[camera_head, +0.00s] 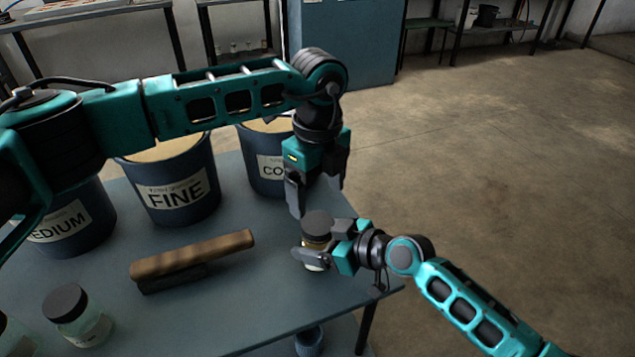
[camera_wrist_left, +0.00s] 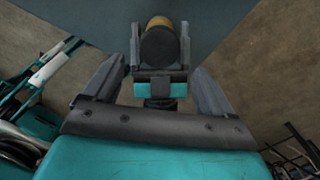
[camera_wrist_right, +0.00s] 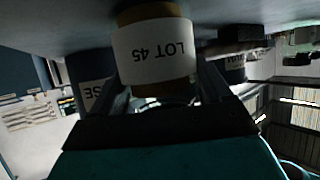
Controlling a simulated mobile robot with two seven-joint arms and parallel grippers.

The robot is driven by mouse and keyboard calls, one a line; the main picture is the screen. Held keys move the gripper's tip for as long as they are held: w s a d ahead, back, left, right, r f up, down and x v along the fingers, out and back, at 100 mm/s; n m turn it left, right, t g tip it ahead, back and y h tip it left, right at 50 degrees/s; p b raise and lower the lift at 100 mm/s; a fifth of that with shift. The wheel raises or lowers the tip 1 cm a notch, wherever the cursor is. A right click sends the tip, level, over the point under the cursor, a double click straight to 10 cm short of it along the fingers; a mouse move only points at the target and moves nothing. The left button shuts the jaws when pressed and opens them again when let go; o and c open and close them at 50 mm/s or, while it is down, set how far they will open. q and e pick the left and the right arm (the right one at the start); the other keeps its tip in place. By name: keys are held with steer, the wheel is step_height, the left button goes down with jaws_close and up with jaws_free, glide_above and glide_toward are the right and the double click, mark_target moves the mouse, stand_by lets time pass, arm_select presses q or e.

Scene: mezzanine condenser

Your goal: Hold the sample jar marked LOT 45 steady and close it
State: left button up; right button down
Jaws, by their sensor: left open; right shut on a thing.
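The sample jar (camera_head: 313,262) stands near the table's right edge, with amber contents and a dark lid (camera_head: 317,224) on top. In the right wrist view its label (camera_wrist_right: 155,52) reads LOT 45, upside down. My right gripper (camera_head: 322,255) is shut around the jar's body from the right. My left gripper (camera_head: 317,203) is open and empty, pointing down just above the lid. In the left wrist view the lid (camera_wrist_left: 160,46) shows beyond the open fingers, apart from them. I cannot tell how tightly the lid sits.
Buckets marked FINE (camera_head: 170,192), MEDIUM (camera_head: 72,222) and CO... (camera_head: 265,170) line the table's back. A wooden-handled tool (camera_head: 192,256) lies left of the jar. Another dark-lidded jar (camera_head: 75,315) stands at front left. The table (camera_head: 245,310) is clear in front.

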mark_target(317, 223)
arm_select(q)
step_height(317, 223, down, 7)
steer(key=shift+r, duration=0.1)
stand_by(0.4)
steer(key=c, duration=1.1)
steer(key=shift+m, duration=1.7)
steer(key=o, duration=1.2)
steer(key=shift+c, duration=0.2)
steer(key=shift+r, duration=2.25)
